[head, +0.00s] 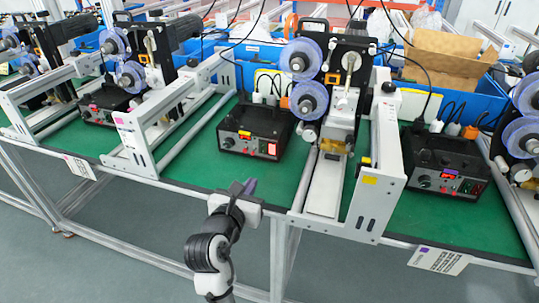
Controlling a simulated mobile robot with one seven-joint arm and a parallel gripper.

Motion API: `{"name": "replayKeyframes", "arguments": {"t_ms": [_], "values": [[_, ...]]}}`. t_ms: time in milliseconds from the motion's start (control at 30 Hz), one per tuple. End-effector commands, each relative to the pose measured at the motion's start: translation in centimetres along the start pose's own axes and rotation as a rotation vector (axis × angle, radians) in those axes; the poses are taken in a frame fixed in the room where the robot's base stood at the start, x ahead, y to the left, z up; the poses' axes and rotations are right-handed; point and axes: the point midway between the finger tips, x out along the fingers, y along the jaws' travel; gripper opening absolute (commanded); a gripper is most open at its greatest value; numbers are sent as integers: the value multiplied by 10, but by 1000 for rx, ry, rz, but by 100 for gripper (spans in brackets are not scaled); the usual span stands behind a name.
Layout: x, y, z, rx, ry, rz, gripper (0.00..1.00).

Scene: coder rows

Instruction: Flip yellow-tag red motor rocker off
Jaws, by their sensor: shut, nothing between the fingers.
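A black control box (240,119) stands on the green bench top in the middle. A small yellow-orange tag (245,134) is on its front, and a red rocker (271,149) at the right of that front looks brightly lit. The rocker's exact tilt is too small to tell. My gripper (247,187) is shut and empty, in front of and below this box near the bench's front edge. It is apart from the box and the rocker.
White machine frames stand left (135,140) and right (385,160) of the middle box. Similar black boxes stand at the far left (107,101) and right (425,160). The green mat (225,174) before the middle box is clear. Blue bins (260,52) are behind.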

Motion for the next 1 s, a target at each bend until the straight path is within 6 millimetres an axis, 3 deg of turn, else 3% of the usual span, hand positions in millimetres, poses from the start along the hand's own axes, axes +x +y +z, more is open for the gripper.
{"name": "replayKeyframes", "arguments": {"t_ms": [267,700,1000], "values": [[12,0,2,1,-2,-1,0],[100,0,3,2,-1,0,0],[134,1,13,3,-2,3,0]]}}
